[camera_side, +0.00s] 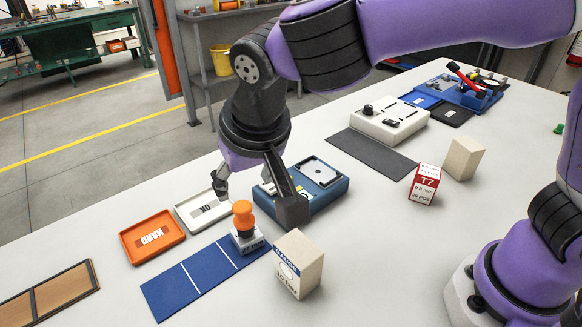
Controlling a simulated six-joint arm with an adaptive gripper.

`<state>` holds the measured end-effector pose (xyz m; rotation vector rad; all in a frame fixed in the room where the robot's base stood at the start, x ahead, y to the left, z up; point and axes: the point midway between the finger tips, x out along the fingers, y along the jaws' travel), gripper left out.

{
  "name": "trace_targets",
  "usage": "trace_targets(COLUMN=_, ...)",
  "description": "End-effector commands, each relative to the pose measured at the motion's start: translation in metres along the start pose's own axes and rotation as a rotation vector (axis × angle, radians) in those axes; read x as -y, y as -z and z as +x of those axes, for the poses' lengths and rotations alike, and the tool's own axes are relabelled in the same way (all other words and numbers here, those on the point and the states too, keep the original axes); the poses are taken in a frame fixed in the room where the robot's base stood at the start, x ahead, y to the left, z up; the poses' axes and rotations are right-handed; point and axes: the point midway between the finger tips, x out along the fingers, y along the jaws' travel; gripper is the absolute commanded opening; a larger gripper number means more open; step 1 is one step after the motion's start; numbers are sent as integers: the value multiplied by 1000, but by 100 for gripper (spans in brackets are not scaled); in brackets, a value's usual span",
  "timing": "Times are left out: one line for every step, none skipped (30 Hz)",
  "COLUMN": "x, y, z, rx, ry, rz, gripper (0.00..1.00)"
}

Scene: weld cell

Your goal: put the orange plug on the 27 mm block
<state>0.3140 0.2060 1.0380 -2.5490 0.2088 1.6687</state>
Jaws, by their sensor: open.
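The orange plug (243,215) has a round knob top and stands upright on a small grey-white block (248,241). The print on that block is too small to read surely. The block sits at the right end of a blue strip (188,283) with white dividing lines. My gripper (255,198) points down with its fingers spread wide, one left of the plug and one right of it. Neither finger appears to touch the plug, and nothing is between them in a grip. The plug's lower end is hidden.
A white "OK" tray (181,212) and an orange "HARD" tray (127,243) lie left. A blue case (337,186) is behind my gripper. A cream gauge box (313,284) stands close right of the block. A red-white T7 box (424,191) stands farther right.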

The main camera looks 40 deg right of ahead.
Motion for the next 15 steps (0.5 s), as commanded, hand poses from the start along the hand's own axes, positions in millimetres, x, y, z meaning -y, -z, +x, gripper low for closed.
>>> trace_targets(x=1, y=0, z=-10, rx=-2, ry=4, rz=-2, gripper=65)
trace_targets(x=1, y=0, z=-14, rx=-2, ry=3, rz=-1, gripper=65)
trace_targets(x=1, y=0, z=-20, rx=-2, ry=2, rz=-2, gripper=65)
trace_targets(x=1, y=0, z=-23, rx=-2, ry=2, rz=-2, gripper=65)
trace_targets(x=0, y=0, z=-26, rx=-1, ry=1, rz=-1, gripper=65)
trace_targets(x=-2, y=1, z=-29, rx=-1, ry=1, rz=0, gripper=65)
trace_targets(x=-5, y=2, z=-31, rx=0, ry=2, rz=0, gripper=65)
trace_targets(x=-11, y=5, z=-33, rx=0, ry=3, rz=0, gripper=65)
trace_targets(x=-22, y=8, z=-36, rx=1, ry=6, rz=-1, gripper=65)
trace_targets(x=-34, y=12, z=-38, rx=1, ry=8, rz=-3, gripper=65)
trace_targets(x=-48, y=15, z=-40, rx=0, ry=12, rz=-6, gripper=65)
trace_targets(x=-69, y=18, z=-43, rx=-1, ry=19, rz=-12, gripper=65)
trace_targets(x=-86, y=19, z=-46, rx=-3, ry=24, rz=-19, gripper=65)
trace_targets(x=-104, y=18, z=-48, rx=-4, ry=29, rz=-27, gripper=65)
trace_targets(x=-127, y=14, z=-51, rx=-11, ry=37, rz=-39, gripper=65)
